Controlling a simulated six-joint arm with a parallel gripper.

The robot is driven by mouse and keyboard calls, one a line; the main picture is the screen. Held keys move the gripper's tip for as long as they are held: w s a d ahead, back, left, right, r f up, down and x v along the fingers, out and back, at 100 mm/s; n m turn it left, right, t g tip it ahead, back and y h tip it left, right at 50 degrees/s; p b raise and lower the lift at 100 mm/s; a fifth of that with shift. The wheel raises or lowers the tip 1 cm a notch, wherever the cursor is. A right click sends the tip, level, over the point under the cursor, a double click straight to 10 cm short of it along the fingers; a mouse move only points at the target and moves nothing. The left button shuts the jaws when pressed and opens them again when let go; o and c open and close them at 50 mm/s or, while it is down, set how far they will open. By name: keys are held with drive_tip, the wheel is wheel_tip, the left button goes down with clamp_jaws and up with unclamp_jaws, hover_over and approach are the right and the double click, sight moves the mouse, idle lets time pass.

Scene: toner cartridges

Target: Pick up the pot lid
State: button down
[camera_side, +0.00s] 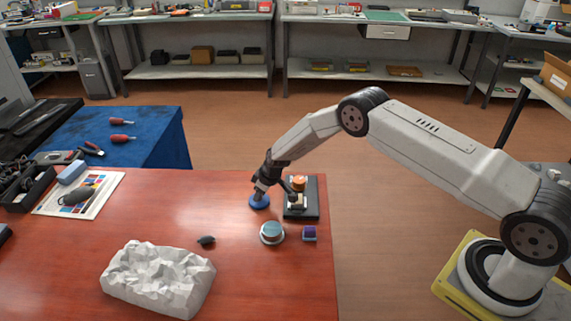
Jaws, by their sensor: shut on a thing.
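A blue round disc, which looks like the pot lid (257,203), is at the far edge of the red table. My gripper (261,191) is directly above it, pointing down, and is shut on its middle part. The dark fingers hide most of what they hold. I cannot tell whether the lid touches the table or is slightly above it. A round tin with a teal top (272,231) stands just in front of the lid.
A black stand with an orange-topped object (298,184) is close to the right of my gripper. A purple block (309,233), a small black bulb (206,240) and a white crumpled mass (158,278) are on the red table (255,285). The table's front middle is clear.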

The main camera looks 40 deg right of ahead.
drive_tip(key=shift+r, duration=1.25)
drive_tip(key=shift+s+r, duration=0.1)
drive_tip(key=shift+r, duration=0.25)
drive_tip(key=s+r, duration=0.9)
drive_tip(key=s, duration=0.4)
drive_tip(key=shift+s+d+r, duration=0.15)
drive_tip(key=shift+s+r, duration=0.15)
drive_tip(key=shift+s, duration=0.1)
